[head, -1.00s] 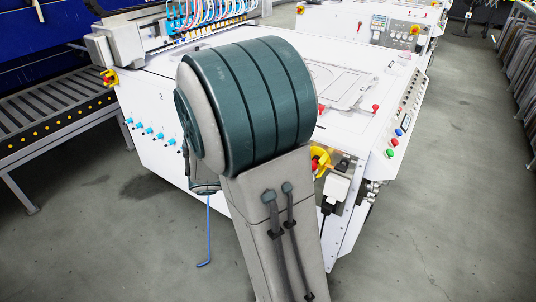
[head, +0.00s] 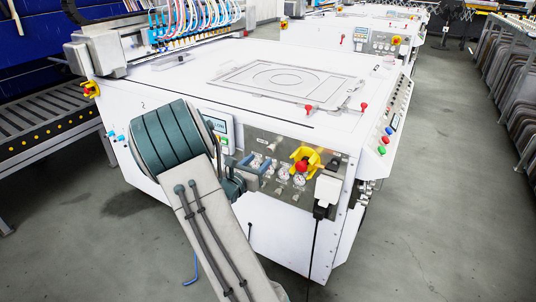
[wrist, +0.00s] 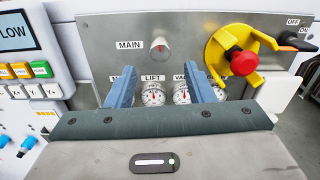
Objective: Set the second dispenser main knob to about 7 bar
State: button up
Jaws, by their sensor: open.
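The main knob (wrist: 160,47) is a small silver-grey dial with a red mark near its top, beside a "MAIN" label on the grey panel (wrist: 185,22). My gripper (wrist: 161,70) is open and empty. Its two blue fingers point at the panel, one on each side of the knob's column and lower than the knob in the wrist view. Round white gauges (wrist: 153,94) show between the fingers, under "LIFT" and a partly hidden label. The left finger hides most of another label. The gauge numbers are too small to read. In the head view my gripper (head: 257,168) is in front of the panel (head: 325,157).
A red button in a yellow guard (wrist: 240,60) sticks out right of the knob. A black OFF/ON switch (wrist: 291,40) is beyond it. A screen and button box (wrist: 28,57) stands at the left. The white machine (head: 180,80) fills the middle; grey floor is clear to the right.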

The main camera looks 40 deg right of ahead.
aim_at(269, 151)
jog(key=x, duration=0.6)
jog(key=shift+w+d, duration=0.15)
jog(key=shift+d, duration=0.2)
jog(key=c, duration=1)
